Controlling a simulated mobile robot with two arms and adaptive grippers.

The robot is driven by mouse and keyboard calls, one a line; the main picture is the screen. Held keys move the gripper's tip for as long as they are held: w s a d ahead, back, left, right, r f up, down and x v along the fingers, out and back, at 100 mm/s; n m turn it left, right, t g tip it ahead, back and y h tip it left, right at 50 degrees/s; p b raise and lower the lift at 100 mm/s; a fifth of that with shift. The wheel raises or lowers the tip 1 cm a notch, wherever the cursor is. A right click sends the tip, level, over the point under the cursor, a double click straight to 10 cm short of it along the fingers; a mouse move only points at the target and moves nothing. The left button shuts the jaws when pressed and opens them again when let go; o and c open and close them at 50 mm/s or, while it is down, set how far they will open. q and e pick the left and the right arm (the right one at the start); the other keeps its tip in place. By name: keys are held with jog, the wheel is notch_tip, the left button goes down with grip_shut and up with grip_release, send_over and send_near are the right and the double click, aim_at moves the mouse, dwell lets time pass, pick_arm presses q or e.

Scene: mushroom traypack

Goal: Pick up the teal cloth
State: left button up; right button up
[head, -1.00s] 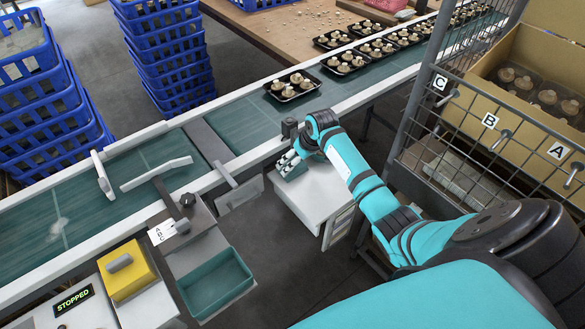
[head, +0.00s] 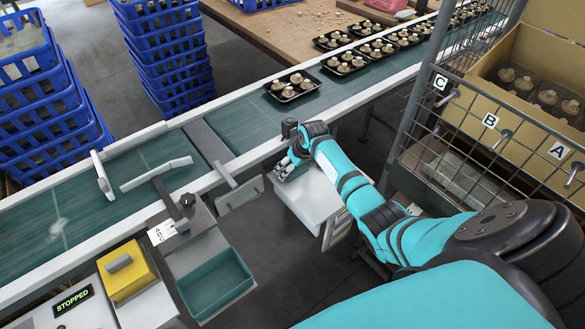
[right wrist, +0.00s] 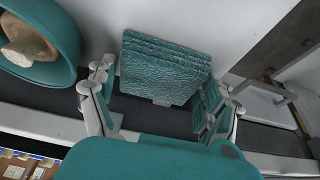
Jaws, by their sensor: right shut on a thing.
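The teal cloth (right wrist: 158,70) shows in the right wrist view as a folded, textured stack over a pale surface. My right gripper (right wrist: 160,82) has one finger on each side of it and is shut on it. In the head view my right gripper (head: 284,170) is over the white stand beside the conveyor. There the cloth cannot be told apart from the gripper. My left gripper is not in view.
A teal bowl with a mushroom (right wrist: 65,62) is close to the gripper in the right wrist view. The conveyor (head: 255,118) carries black mushroom trays (head: 291,97). A wire rack (head: 470,170) stands right. An empty teal bin (head: 215,283) is at the front.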

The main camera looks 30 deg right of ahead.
aim_at(290, 163)
jog(key=shift+r, duration=0.5)
notch_tip(290, 163, up, 2)
jog(key=shift+r, duration=0.15)
jog(key=s+a, duration=0.1)
jog(key=s, duration=0.4)
jog(key=s+a+r, duration=0.1)
jog(key=s+a, duration=0.1)
jog(key=s, duration=0.3)
jog(key=s+a, duration=0.2)
jog(key=s, duration=0.3)
jog(key=shift+s+r, duration=0.1)
jog(key=shift+r, duration=0.3)
